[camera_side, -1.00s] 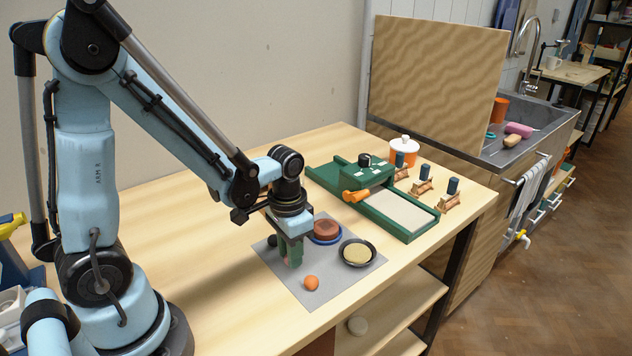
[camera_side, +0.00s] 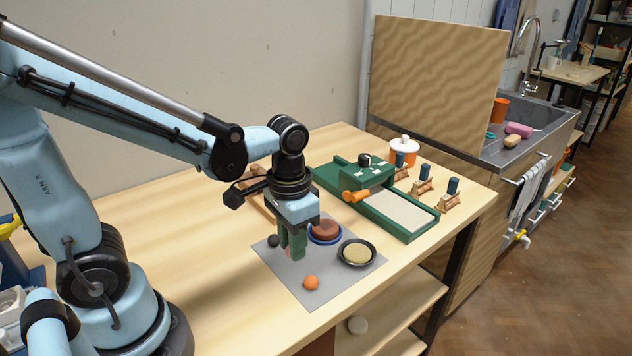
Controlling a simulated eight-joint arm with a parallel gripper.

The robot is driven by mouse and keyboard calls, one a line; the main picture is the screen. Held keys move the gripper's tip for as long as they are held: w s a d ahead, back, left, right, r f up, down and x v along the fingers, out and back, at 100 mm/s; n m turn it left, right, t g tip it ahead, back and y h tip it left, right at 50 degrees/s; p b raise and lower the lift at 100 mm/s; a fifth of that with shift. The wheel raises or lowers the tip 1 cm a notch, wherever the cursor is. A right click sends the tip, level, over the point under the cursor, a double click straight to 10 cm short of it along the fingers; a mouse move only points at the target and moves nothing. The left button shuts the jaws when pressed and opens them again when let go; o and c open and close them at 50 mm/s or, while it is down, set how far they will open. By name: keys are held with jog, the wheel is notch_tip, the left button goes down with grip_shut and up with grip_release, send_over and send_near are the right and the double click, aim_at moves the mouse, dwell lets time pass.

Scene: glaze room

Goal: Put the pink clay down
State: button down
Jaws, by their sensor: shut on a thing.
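My gripper (camera_side: 293,256) points down over the grey mat (camera_side: 336,287), its green fingers shut. A sliver of pink clay (camera_side: 288,253) shows at the fingertips; the fingers hide most of it. I cannot tell whether it touches the mat. An orange ball (camera_side: 311,282) lies on the mat in front of the gripper. A small dark ball (camera_side: 273,241) lies just left of the fingers. A reddish-brown clay disc (camera_side: 325,228) sits on a blue dish just right of and behind the fingers. A tan clay disc (camera_side: 357,253) sits in a dark dish further right.
A green slab roller (camera_side: 378,195) with an orange handle stands behind the mat. Several wooden stands with dark blue tops and an orange-and-white lidded pot (camera_side: 404,152) are further back. A wooden item (camera_side: 252,187) lies behind my wrist. The table is clear at front left.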

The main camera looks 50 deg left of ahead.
jog(key=s+d+r, duration=0.3)
jog(key=d+r, duration=0.1)
jog(key=d, duration=0.2)
jog(key=w+a+r, duration=0.1)
jog(key=w, duration=0.5)
jog(key=w+a+r, duration=0.2)
jog(key=w, duration=0.4)
send_over(325, 225)
jog(key=shift+n, duration=0.3)
notch_tip(325, 225, down, 7)
jog(key=shift+f, duration=2)
jog(key=shift+f, duration=0.1)
jog(key=c, duration=0.9)
grip_release()
jog(key=shift+c, duration=0.2)
